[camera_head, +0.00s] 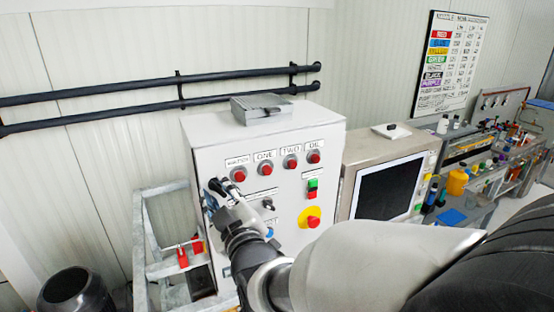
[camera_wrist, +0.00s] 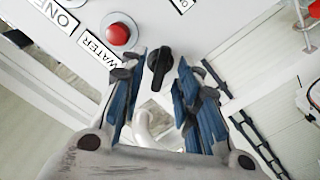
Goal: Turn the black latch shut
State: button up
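The black latch (camera_wrist: 160,64) is on the white cabinet's front, beside the WATER label in the wrist view. It is a small elongated handle on a round base, standing nearly upright in that picture. My gripper (camera_wrist: 160,75) is open, with a blue-padded finger on each side of the latch and visible gaps between. Whether either finger touches it, I cannot tell. In the head view my gripper (camera_head: 218,188) is at the left part of the cabinet front, and the latch cannot be made out clearly behind it.
The white control cabinet (camera_head: 215,147) carries several red buttons (camera_head: 290,161), a black knob (camera_head: 268,204) and a yellow-ringed red stop button (camera_head: 309,217). A monitor (camera_head: 388,188) stands to the right. A metal frame (camera_head: 144,240) with red parts stands to the left. Black pipes (camera_head: 120,88) run along the wall.

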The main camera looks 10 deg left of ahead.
jog(key=shift+c, duration=0.6)
grip_shut()
jog(key=shift+b, duration=0.45)
jog(key=n+b, duration=0.2)
jog(key=shift+f+b, duration=0.15)
jog(key=shift+b, duration=0.15)
jog(key=n+b, duration=0.7)
jog(key=n, duration=0.1)
jog(key=shift+n, duration=0.7)
